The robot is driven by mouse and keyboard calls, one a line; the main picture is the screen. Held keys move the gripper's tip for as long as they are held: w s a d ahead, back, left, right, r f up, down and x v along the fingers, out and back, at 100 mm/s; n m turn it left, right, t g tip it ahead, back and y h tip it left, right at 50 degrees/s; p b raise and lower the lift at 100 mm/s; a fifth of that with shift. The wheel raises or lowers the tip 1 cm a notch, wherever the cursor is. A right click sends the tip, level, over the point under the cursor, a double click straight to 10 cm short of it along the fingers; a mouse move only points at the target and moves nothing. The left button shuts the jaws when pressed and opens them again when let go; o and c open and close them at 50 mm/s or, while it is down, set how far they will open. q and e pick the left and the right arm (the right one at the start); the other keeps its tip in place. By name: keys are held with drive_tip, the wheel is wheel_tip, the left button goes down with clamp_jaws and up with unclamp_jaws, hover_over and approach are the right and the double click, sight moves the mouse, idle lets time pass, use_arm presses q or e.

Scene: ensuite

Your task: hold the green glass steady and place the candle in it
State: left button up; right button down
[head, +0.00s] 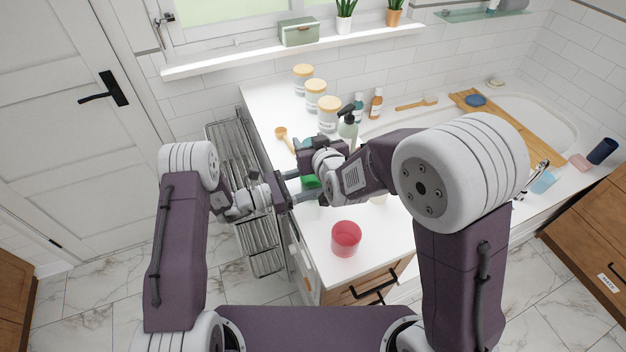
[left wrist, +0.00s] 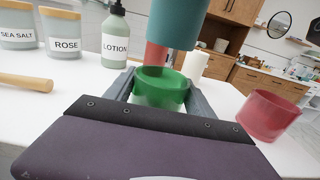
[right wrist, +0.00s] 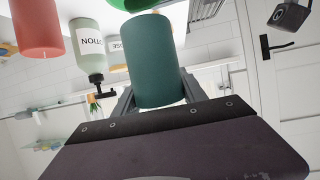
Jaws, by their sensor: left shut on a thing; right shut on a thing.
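The green glass (left wrist: 162,92) stands on the white counter between the fingers of my left gripper (left wrist: 160,95), which is shut on it. In the head view only a green patch of the glass (head: 311,182) shows beside my left gripper (head: 290,190). My right gripper (right wrist: 158,98) is shut on a teal cylindrical candle (right wrist: 150,60). In the left wrist view the candle (left wrist: 179,22) hangs roughly upright above the glass, slightly right of its middle. The gap between candle and rim is hard to judge.
A red glass (head: 346,238) stands near the counter's front. A coral candle (right wrist: 36,28) and a white candle (left wrist: 195,65) stand behind the green glass. A lotion bottle (left wrist: 114,35), lidded jars (head: 329,113) and a wooden spoon (head: 284,137) are nearby.

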drive_tip(key=shift+f, duration=2.3)
drive_tip(key=c, duration=0.6)
unclamp_jaws()
drive_tip(key=shift+o, duration=0.2)
wheel_tip(320, 180, up, 10)
drive_tip(key=shift+r, duration=0.1)
